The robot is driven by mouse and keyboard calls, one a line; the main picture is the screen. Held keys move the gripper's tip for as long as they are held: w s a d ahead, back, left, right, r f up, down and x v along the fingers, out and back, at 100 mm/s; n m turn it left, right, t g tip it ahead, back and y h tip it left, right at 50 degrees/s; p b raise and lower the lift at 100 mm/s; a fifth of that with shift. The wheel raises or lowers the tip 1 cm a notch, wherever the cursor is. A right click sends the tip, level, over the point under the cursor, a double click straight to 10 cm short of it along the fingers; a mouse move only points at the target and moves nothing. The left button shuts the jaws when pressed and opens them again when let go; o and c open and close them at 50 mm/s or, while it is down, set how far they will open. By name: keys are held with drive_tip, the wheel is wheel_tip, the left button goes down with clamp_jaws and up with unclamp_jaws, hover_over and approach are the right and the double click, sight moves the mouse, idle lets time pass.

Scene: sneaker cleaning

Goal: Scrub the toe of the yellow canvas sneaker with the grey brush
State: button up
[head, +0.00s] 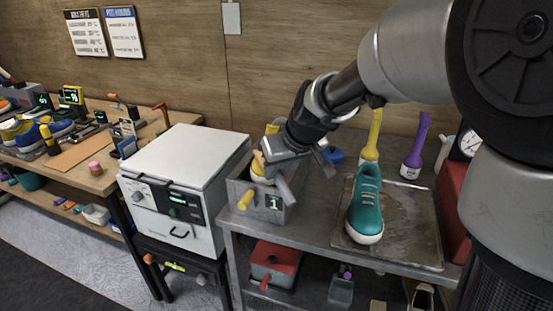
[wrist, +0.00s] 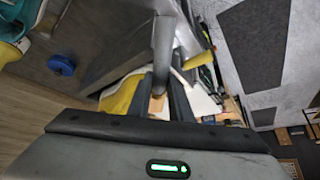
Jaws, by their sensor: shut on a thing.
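My gripper (head: 268,167) is low over a grey bin marked 1 (head: 272,206) on the metal table. In the wrist view its fingers (wrist: 159,92) are shut on the grey brush (wrist: 164,40); its grey handle (head: 287,188) slants down by the bin. A tan part shows between the fingers, perhaps the brush's head. A yellow and white thing (head: 262,173) lies in the bin under my gripper, with yellow (wrist: 121,96) also in the wrist view. It may be the yellow sneaker; my gripper hides much of it, and I cannot tell whether the brush touches it.
A teal sneaker (head: 367,213) stands on a metal tray (head: 415,235) to the right. A blue round thing (head: 336,155) lies near the bin. A white oven-like box (head: 185,180) stands close left.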

sight(276, 177)
drive_tip(key=shift+f, duration=0.2)
drive_tip(key=shift+d, duration=0.1)
drive_tip(key=shift+s+d+f+b, duration=0.1)
drive_tip(key=shift+d+b, duration=0.5)
drive_tip(key=shift+b, duration=0.1)
drive_tip(key=shift+s+d+b, duration=0.2)
drive_tip(key=shift+d+b, duration=0.25)
drive_tip(key=shift+d, duration=0.2)
drive_tip(key=shift+s+d+b, duration=0.2)
drive_tip(key=shift+d+b, duration=0.25)
drive_tip(key=shift+d, duration=0.15)
drive_tip(key=shift+w+a+f+p, duration=0.1)
drive_tip(key=shift+w+a+p, duration=0.15)
drive_tip(key=shift+a, duration=0.7)
drive_tip(key=shift+w+a+f+p, duration=0.15)
drive_tip(key=shift+w+a, duration=0.15)
drive_tip(key=shift+a, duration=0.65)
drive_tip(key=shift+r, duration=0.15)
drive_tip(key=shift+s+a+r+p, duration=0.1)
drive_tip(key=shift+s+r+p, duration=0.15)
drive_tip(key=shift+r+p, duration=0.5)
drive_tip(key=shift+s+a+r+p, duration=0.15)
drive_tip(key=shift+r+p, duration=0.25)
drive_tip(key=shift+r, duration=0.8)
drive_tip(key=shift+s+d+r+p, duration=0.1)
drive_tip(key=shift+s+r+p, duration=0.2)
drive_tip(key=shift+r+p, duration=0.45)
